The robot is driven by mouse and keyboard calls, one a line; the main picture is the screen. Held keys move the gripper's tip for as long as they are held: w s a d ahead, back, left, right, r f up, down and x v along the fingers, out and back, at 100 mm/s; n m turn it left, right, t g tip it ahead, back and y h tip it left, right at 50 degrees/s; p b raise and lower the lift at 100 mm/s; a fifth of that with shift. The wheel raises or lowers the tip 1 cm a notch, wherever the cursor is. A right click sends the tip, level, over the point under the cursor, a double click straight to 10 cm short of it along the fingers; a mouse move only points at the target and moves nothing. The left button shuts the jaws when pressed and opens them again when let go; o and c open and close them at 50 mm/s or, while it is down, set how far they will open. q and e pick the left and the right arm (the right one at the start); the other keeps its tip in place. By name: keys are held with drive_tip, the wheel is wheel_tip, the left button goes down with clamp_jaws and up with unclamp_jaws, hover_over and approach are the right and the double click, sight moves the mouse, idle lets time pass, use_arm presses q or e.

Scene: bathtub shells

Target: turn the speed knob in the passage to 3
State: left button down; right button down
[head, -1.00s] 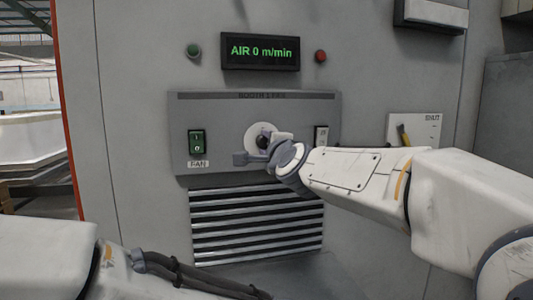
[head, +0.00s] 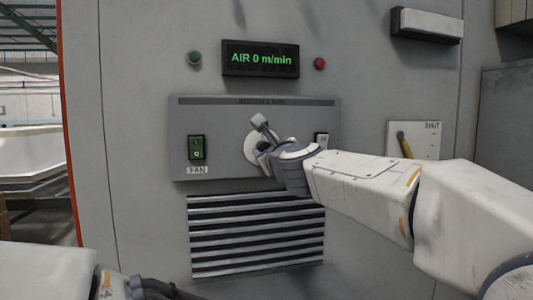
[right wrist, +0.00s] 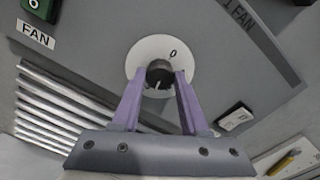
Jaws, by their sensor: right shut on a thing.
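The speed knob (right wrist: 158,75) is a small dark round knob with a white line on its face. It sits on a white round dial (right wrist: 142,52), which also shows in the head view (head: 249,148). One mark, a 0, is legible on the dial in the right wrist view; other marks are hidden or not legible. My right gripper (right wrist: 161,77) is shut on the knob, one purple finger on each side. In the head view my right gripper (head: 261,141) hides most of the knob. My left gripper is out of view; only part of my left arm shows.
A display (head: 260,58) above reads AIR 0 m/min, between a green button (head: 194,58) and a red one (head: 319,63). A green FAN switch (head: 197,147) is left of the dial. A vent grille (head: 256,236) lies below. A SHUT plate with a yellow handle (head: 405,145) is at right.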

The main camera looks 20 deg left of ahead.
drive_tip(key=shift+f+m, duration=0.1)
drive_tip(key=shift+m, duration=1.5)
drive_tip(key=shift+c, duration=2.1)
unclamp_jaws()
drive_tip(key=shift+b, duration=0.3)
drive_tip(key=b+v, duration=0.2)
drive_tip(key=v, duration=0.8)
drive_tip(key=shift+d, duration=0.2)
drive_tip(key=shift+s, duration=0.15)
